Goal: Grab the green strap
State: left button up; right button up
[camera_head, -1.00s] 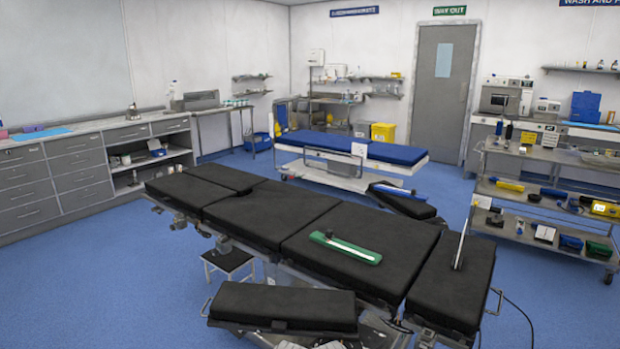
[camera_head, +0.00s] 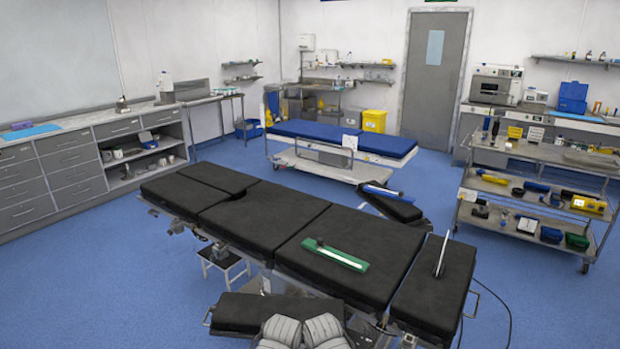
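The green strap (camera_head: 336,254) lies flat on the black padded top of the operating table (camera_head: 262,222). It is a long green piece with a pale stripe along it and a small dark upright part at its left end. Nothing holds it. Two grey ribbed shapes, which look like parts of my own arms, show at the bottom edge in the middle, in front of the table. No gripper fingertips can be made out.
A thin upright metal piece (camera_head: 442,254) stands on the table's right section. A blue-topped trolley bed (camera_head: 345,138) is behind. A metal cart (camera_head: 535,190) with tools stands at right, cabinets (camera_head: 90,165) at left. Blue floor (camera_head: 120,285) is open at lower left.

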aim_at(355, 264)
jog(key=i+j, duration=0.65)
jog(key=i+j+z, duration=0.35)
jog(key=z, duration=1.3)
